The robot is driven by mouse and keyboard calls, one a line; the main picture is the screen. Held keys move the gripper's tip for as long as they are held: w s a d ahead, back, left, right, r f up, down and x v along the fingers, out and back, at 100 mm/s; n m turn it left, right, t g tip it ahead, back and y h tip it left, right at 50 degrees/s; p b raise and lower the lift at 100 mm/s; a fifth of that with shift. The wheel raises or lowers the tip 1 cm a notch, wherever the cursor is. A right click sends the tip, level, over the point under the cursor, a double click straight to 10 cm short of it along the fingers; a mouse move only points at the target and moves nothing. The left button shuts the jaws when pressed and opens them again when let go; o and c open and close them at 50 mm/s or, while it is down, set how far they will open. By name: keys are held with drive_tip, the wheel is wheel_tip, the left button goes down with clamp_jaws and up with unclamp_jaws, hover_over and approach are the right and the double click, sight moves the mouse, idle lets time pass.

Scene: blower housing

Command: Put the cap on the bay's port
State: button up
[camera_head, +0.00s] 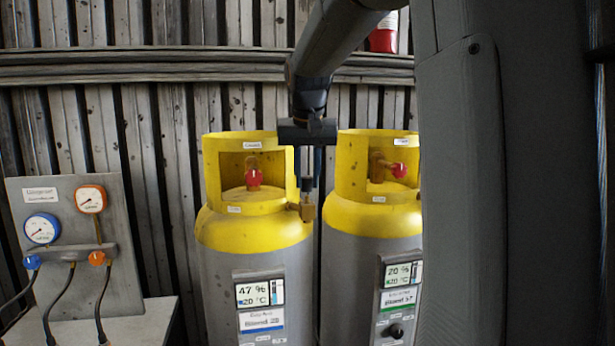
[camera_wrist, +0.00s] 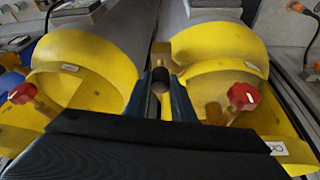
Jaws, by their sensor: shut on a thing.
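My gripper (camera_head: 307,186) points down between the two yellow-topped cylinders. In the wrist view its two blue fingers (camera_wrist: 161,98) are shut on a small dark round piece, likely the cap (camera_wrist: 160,77). Just beyond the fingertips is a brass block (camera_wrist: 162,52); in the head view this brass block (camera_head: 307,209) sits right under the fingers, beside the shoulder of the left cylinder (camera_head: 253,235). It may be the port; I cannot tell whether the held piece touches it. No bay label is readable.
The right cylinder (camera_head: 375,215) stands close on the other side of my gripper. Both yellow collars have red-knobbed valves (camera_head: 253,178). A gauge panel (camera_head: 75,250) with hoses stands at left. A wall rail (camera_head: 150,66) runs behind. Room between the collars is narrow.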

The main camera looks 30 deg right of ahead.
sight(307, 185)
drive_tip(key=shift+f+b, duration=0.65)
drive_tip(key=shift+f, duration=0.85)
drive_tip(key=o, duration=1.1)
drive_tip(key=b+v, duration=0.1)
drive_tip(key=v, duration=0.6)
drive_tip(key=shift+s+r+b, duration=0.15)
drive_tip(key=shift+r+b, duration=0.2)
drive_tip(key=shift+b, duration=0.05)
drive_tip(key=shift+a, duration=0.1)
drive_tip(key=s+a+f+n+g+y, duration=0.1)
drive_tip(key=s+a+f+n, duration=0.3)
drive_tip(key=f, duration=0.7)
drive_tip(key=s+a+f+m, duration=0.1)
drive_tip(key=a+f, duration=0.4)
drive_tip(key=f, duration=0.6)
drive_tip(key=s+a+f+n+g, duration=0.1)
drive_tip(key=s+a+f, duration=0.2)
drive_tip(key=s+f, duration=0.4)
drive_tip(key=s+a+f+n+y, duration=0.1)
drive_tip(key=s+a+f, duration=0.2)
drive_tip(key=s+f, duration=0.4)
drive_tip(key=shift+a+f+g, duration=0.15)
drive_tip(key=shift+f+g, duration=0.25)
drive_tip(key=shift+f, duration=0.1)
